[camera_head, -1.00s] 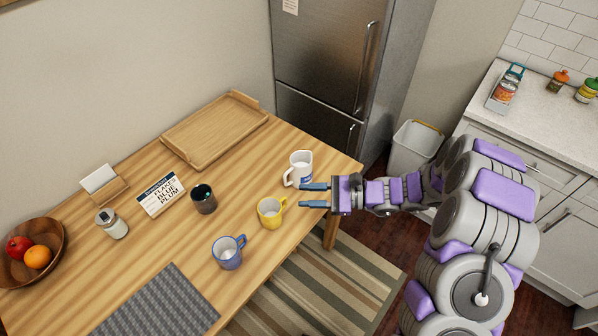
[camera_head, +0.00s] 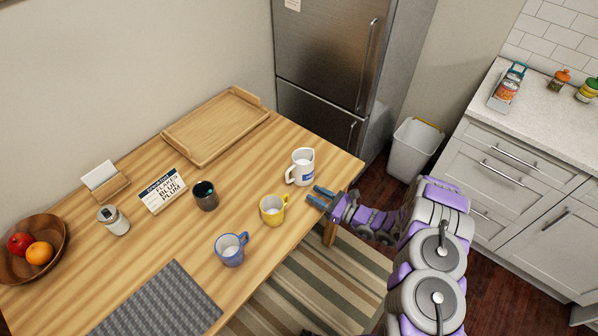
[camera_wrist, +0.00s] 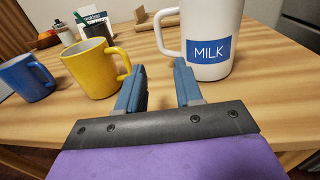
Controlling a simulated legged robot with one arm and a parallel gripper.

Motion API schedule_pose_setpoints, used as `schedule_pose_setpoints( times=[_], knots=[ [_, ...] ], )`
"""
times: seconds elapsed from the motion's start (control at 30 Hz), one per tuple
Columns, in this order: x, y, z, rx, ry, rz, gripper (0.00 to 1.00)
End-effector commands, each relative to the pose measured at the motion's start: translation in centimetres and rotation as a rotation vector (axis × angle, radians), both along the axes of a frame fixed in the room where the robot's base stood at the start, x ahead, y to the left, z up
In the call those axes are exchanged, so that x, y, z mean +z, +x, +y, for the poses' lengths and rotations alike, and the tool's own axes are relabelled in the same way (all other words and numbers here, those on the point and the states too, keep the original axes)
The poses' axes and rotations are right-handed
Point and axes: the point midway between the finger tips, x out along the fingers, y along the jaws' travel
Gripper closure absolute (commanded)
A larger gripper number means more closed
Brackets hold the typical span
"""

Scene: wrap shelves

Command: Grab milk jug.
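The milk jug (camera_head: 301,167) is white with a blue label and stands upright near the right end of the wooden table. In the wrist view the jug (camera_wrist: 222,20) shows its "MILK" label, with its handle on the left. My gripper (camera_head: 319,197) is at the table's edge, in front of the jug and a little to its right. In the wrist view my gripper (camera_wrist: 160,80) has its two blue fingers apart with nothing between them. The fingers point towards the handle's side of the jug. The right finger appears close to the jug; I cannot tell whether it touches.
A yellow mug (camera_head: 272,210) stands left of my gripper, and a blue mug (camera_head: 231,249) stands nearer the front edge. A dark cup (camera_head: 205,196), a sign (camera_head: 163,192) and a wooden tray (camera_head: 215,127) are further left and back. The table (camera_head: 265,155) is bare behind the yellow mug.

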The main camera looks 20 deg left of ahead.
Motion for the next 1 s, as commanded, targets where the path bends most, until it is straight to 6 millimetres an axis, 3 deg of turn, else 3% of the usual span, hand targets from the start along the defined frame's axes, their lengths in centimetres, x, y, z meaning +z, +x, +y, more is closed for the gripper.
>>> schedule_pose_setpoints(
  times=[0.33, 0.63, 1.0],
  knots=[
    [-0.2, 1.8, 6.3, 0.004, -0.001, -0.005, 0.65],
    [-0.2, 2.5, 8.4, 0.001, -0.002, -0.004, 0.65],
    [-0.3, 3.6, 12.4, 0.001, 0.0, -0.003, 0.65]
  ],
)
